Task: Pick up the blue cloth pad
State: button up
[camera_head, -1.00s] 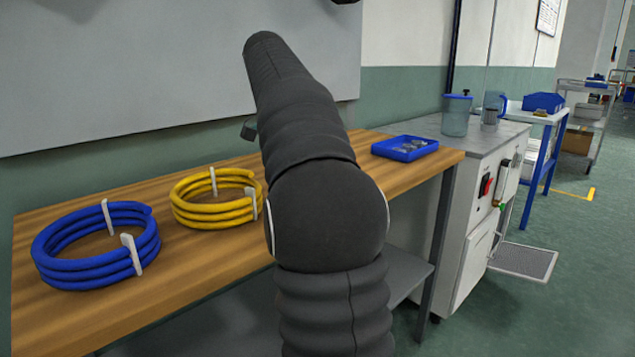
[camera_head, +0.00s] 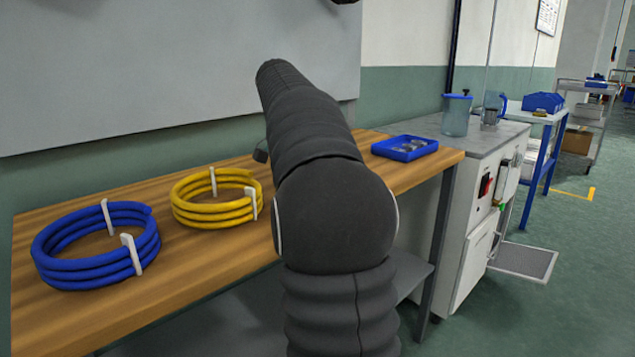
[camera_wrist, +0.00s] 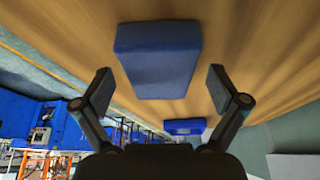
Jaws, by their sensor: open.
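The blue cloth pad (camera_wrist: 158,62) is a thick blue block lying on the wooden bench in the wrist view. My gripper (camera_wrist: 158,92) is open, with one finger to the left of the pad and the other to its right. The fingertips lie near the pad's lower edge in that picture, and I see no contact. In the head view my dark arm hides the pad, and the gripper's jaws do not show there.
The wooden bench (camera_head: 120,305) holds a blue hose coil (camera_head: 75,277), a yellow hose coil (camera_head: 205,218) and a blue tray (camera_head: 405,149), also in the wrist view (camera_wrist: 185,126). A grey-topped cabinet (camera_head: 480,140) with a blue-lidded jar (camera_head: 456,117) adjoins at right.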

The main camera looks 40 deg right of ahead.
jog(key=shift+f, duration=0.15)
dwell(0.3)
jog(key=c, duration=1.2)
jog(key=shift+r, duration=5.2)
